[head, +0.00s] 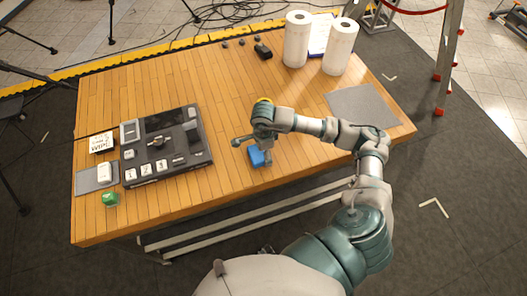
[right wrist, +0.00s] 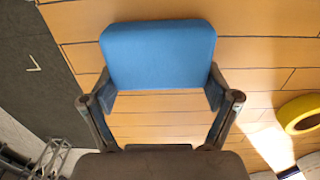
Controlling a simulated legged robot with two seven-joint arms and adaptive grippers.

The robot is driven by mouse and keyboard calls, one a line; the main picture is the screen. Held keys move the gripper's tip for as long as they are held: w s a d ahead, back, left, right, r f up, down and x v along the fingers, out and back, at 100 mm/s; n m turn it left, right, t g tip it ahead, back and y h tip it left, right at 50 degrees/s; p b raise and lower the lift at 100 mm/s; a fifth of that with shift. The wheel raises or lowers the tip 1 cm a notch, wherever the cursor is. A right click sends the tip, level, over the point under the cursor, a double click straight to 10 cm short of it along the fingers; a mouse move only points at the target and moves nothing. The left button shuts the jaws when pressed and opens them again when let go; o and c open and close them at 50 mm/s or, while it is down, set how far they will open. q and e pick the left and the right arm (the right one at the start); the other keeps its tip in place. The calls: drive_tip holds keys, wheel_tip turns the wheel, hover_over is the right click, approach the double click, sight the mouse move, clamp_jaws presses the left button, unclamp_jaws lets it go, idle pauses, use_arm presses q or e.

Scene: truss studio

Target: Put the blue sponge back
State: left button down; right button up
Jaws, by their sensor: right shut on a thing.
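The blue sponge (head: 258,157) is near the front edge of the wooden table, right of the dark organiser tray (head: 196,166). My right gripper (head: 256,148) is shut on it from above. In the right wrist view the sponge (right wrist: 158,52) sits between the two fingertips (right wrist: 160,95), with planks behind it. I cannot tell whether it touches the table or hangs just above it. My left gripper is not in view.
A grey mat (head: 362,106) lies at the right; another (head: 88,182) lies left, beside a "WIPE" card (head: 101,142) and green item (head: 110,199). Paper rolls (head: 297,40) stand at the back. Yellow tape (right wrist: 302,114) lies near my gripper.

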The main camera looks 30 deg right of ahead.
drive_tip(key=shift+d, duration=0.1)
drive_tip(key=o, duration=0.9)
drive_tip(key=shift+d, duration=0.1)
drive_tip(key=shift+c, duration=0.2)
drive_tip(key=shift+a+r, duration=0.15)
drive_tip(key=shift+a, duration=0.15)
drive_tip(key=shift+r, duration=0.25)
wheel_tip(320, 180, up, 11)
drive_tip(key=shift+r+b, duration=0.2)
drive_tip(key=shift+b, duration=0.15)
drive_tip(key=shift+d+f, duration=0.1)
